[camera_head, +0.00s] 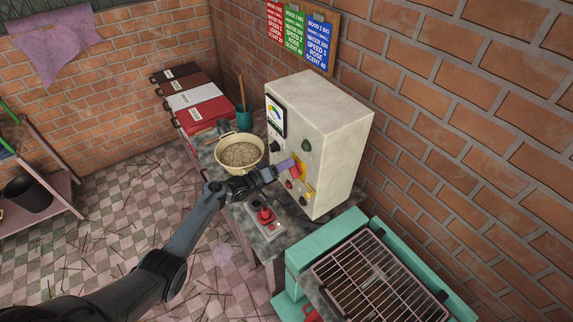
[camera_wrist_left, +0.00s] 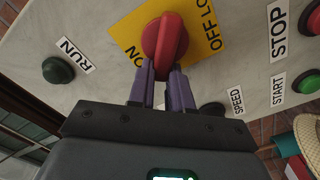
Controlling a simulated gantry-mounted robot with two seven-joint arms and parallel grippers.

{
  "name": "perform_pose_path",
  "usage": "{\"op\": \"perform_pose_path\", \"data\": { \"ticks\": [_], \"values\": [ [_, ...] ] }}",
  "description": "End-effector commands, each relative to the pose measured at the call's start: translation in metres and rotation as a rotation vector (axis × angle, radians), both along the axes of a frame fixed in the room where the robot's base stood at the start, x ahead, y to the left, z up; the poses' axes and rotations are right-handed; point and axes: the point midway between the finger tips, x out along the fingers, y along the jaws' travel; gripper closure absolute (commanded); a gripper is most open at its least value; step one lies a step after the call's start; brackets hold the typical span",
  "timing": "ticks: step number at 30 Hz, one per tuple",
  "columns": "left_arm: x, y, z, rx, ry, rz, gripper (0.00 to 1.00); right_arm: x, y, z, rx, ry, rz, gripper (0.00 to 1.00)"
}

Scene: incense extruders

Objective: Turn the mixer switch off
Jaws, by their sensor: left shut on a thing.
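The mixer switch is a red rotary knob (camera_wrist_left: 165,38) on a yellow plate (camera_wrist_left: 126,36) marked ON and OFF. It sits on the front of the pale control box (camera_head: 335,122). In the left wrist view, the purple fingers of my left gripper (camera_wrist_left: 162,88) are shut on the red knob, one on each side. The knob stands roughly upright in that picture, between the two words. In the head view, my left gripper (camera_head: 284,165) reaches the box front from the left and partly covers the switch area. My right gripper is not in view.
Near the knob are a green RUN button (camera_wrist_left: 58,70), a red STOP button (camera_wrist_left: 312,20) and a green START button (camera_wrist_left: 307,82). A cream bowl (camera_head: 217,157) stands left of the box. A red-knobbed device (camera_head: 265,214) and a teal-framed rack (camera_head: 300,262) are nearer.

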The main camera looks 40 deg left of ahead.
Motion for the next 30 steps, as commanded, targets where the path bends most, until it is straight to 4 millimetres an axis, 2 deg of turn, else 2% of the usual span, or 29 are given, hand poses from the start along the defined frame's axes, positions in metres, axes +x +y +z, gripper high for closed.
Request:
{"op": "perform_pose_path", "data": {
  "ticks": [15, 22, 30],
  "values": [
    [0.002, 0.006, -0.011, -0.454, 0.137, 0.000, 1.00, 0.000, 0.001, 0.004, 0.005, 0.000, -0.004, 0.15],
    [0.002, 0.006, -0.016, -0.595, 0.181, 0.001, 1.00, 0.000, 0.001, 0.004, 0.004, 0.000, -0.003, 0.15],
    [0.002, 0.006, -0.018, -0.681, 0.208, 0.000, 1.00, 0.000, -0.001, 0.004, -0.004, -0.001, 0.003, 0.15]
  ]
}}
